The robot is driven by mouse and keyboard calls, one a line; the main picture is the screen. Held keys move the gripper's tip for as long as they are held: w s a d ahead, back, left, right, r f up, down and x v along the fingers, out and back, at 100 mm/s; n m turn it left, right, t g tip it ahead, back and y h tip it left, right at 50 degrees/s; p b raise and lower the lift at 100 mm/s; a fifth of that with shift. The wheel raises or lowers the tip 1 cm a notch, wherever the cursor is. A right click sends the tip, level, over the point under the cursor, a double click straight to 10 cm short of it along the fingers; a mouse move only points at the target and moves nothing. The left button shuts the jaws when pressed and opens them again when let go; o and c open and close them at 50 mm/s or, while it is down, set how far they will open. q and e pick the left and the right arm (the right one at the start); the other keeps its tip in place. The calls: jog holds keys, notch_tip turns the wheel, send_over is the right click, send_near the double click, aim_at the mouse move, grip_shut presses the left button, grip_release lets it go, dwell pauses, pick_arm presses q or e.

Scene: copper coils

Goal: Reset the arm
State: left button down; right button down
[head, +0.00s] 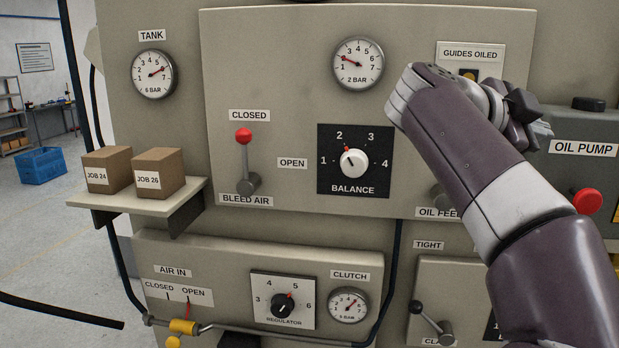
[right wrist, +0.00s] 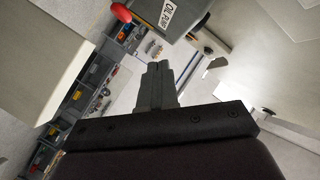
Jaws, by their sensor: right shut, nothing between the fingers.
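My right arm crosses the right side of the head view, in front of the grey machine panel. Its forearm rises to the upper left and the wrist bends back to the right. My right gripper (head: 542,130) is near the oil pump box, and it also shows in the right wrist view (right wrist: 158,72). Its two fingers are together with nothing between them. The wrist hides part of the panel below the "GUIDES OILED" label (head: 470,53). The forearm partly covers the "OIL FEED" label (head: 436,213). My left gripper is not in view.
The oil pump box (head: 590,130), with a red knob (head: 587,201), is close to the right gripper. The bleed air lever (head: 244,155), balance dial (head: 354,163) and clamp lever (head: 430,320) stick out. Two boxes stand on a shelf (head: 135,200). Open floor lies left.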

jog(key=w+a+f+n+t+y+b, duration=0.1)
jog(key=w+a+f+n+t+y, duration=0.1)
jog(key=w+a+n+t, duration=0.35)
jog(key=w+a+f+n+t+y+b, duration=0.1)
jog(key=w+a+f+n+t, duration=0.2)
jog(key=w+t, duration=0.45)
jog(key=w+a+f+n+g+y+b, duration=0.1)
jog(key=a+f+n+y, duration=0.4)
jog(key=f, duration=0.5)
jog(key=w+a+f+n+g+y+b, duration=0.15)
jog(key=a+f+n+y, duration=0.35)
jog(key=f, duration=0.5)
jog(key=s+f+n+g+y+b, duration=0.2)
jog(key=s+f+g, duration=0.3)
jog(key=f, duration=0.7)
jog(key=s+f+n+g+y+b, duration=0.1)
jog(key=s+f+n+g+b, duration=0.15)
jog(key=s+f, duration=0.7)
jog(key=s+d+f+g+b, duration=0.1)
jog(key=s+f+g+b, duration=0.1)
jog(key=s+f, duration=0.5)
jog(key=s+d+f+n+g+h+b, duration=0.1)
jog(key=s+d+f+g+b, duration=0.1)
jog(key=s+f, duration=0.6)
notch_tip(320, 180, down, 3)
jog(key=shift+s+d+r+g+b, duration=0.2)
jog(key=shift+g+b, duration=0.25)
jog(key=shift+g, duration=0.75)
